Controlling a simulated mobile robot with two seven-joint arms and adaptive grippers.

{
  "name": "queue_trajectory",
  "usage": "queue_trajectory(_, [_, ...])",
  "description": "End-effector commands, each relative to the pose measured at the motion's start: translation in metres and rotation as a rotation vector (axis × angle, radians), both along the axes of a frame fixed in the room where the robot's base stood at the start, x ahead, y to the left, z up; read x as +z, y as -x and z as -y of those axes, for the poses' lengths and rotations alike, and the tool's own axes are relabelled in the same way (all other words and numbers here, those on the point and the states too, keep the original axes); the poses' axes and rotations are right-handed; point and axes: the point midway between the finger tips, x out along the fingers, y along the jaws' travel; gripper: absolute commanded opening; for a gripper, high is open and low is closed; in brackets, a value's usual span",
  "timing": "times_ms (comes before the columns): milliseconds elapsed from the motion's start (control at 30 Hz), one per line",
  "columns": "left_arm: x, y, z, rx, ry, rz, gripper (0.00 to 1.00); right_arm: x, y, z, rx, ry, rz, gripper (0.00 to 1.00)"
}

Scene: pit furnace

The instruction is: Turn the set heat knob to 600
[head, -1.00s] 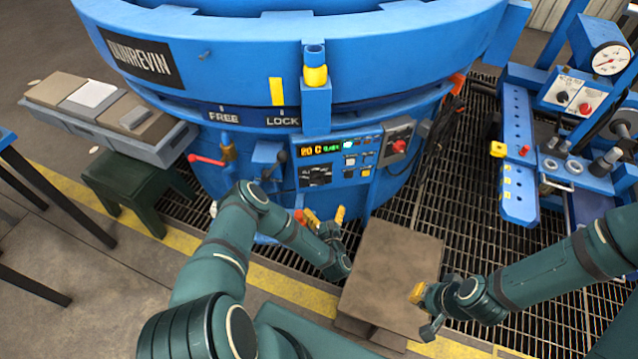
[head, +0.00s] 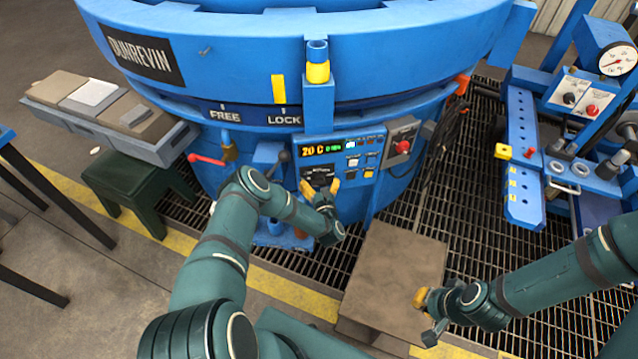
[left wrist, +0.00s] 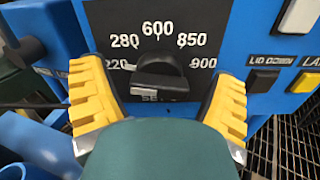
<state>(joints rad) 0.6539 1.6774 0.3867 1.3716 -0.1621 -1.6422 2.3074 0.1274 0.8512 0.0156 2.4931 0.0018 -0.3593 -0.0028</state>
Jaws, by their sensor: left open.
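The set heat knob (left wrist: 160,72) is a black dial with a raised grip bar, on a dark scale marked 220, 280, 600, 850 and 900. A pale mark shows at the bar's left end, low on the left near 220; 600 is at the top. In the head view the dial plate (head: 318,171) is partly hidden by my left gripper (head: 321,187). This gripper is open, its yellow-padded fingers on either side of the knob, apparently not touching it. My right gripper (head: 425,317) hangs beside the brown block, far from the panel; its finger gap is unclear.
The blue furnace (head: 230,70) carries the panel, whose display (head: 321,149) reads 20 C. Buttons (left wrist: 263,80) sit right of the dial. A black-knobbed lever (head: 283,157) and a red handle (head: 207,160) are to the left. A brown block (head: 395,275) stands in front.

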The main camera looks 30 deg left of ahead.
Motion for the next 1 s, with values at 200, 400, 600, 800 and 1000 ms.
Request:
queue_trajectory(200, [-0.0001,0.0002,0.0,0.0,0.0,0.0,0.34,0.0001,0.0,0.0,0.0,0.0,0.0,0.0])
queue_trajectory(400, [-0.0003,0.0005,0.0002,0.0,-0.001,-0.001,0.19,0.0001,0.0001,0.0,0.0,0.0,0.0,0.0])
queue_trajectory(600, [-0.0004,0.0005,0.0005,0.0,-0.024,-0.019,0.18,0.0001,0.0002,0.0,0.0,0.0,0.0,0.0])
queue_trajectory(800, [-0.0007,0.0002,0.0013,-0.001,-0.101,-0.075,0.18,0.0001,0.0002,0.0,0.0,0.0,0.0,0.0])
queue_trajectory(1000, [-0.0014,0.0001,0.0017,-0.001,-0.233,-0.173,0.18,0.0001,0.0002,0.0,0.0,0.0,0.0,0.0])
